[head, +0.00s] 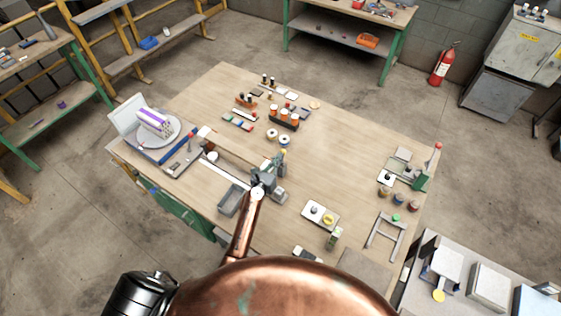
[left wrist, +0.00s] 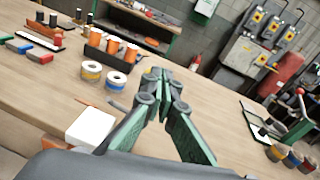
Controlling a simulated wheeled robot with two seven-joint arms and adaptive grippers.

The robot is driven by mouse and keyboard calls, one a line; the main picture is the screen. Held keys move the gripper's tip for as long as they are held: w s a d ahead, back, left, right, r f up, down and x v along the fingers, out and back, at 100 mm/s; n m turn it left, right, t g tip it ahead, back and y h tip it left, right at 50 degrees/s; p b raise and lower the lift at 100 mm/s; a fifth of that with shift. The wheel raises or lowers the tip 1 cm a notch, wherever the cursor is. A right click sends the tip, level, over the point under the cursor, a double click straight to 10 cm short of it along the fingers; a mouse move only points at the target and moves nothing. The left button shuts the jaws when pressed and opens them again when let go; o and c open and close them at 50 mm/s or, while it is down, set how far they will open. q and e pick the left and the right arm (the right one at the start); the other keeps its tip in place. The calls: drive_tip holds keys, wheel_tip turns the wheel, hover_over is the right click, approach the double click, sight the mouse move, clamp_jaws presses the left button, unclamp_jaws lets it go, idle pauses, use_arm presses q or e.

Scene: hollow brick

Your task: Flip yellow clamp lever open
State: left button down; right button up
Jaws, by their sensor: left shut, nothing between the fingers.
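My left gripper (head: 277,165) is over the middle of the workbench, at the end of the copper arm. In the left wrist view its fingers (left wrist: 160,80) meet at the tips with nothing between them. I cannot make out a yellow clamp lever for certain. A small yellow spot (head: 283,151) shows just beyond the fingertips in the head view. My right gripper is not in view.
A green stand with a red ball (head: 423,180) and several jars are at the right.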

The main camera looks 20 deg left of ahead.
use_arm(q)
drive_tip(key=shift+w+d+r, duration=0.1)
drive_tip(key=shift+w+r, duration=0.05)
drive_tip(key=shift+w, duration=0.25)
drive_tip(key=shift+w+d+r, duration=0.1)
drive_tip(key=shift+w, duration=0.3)
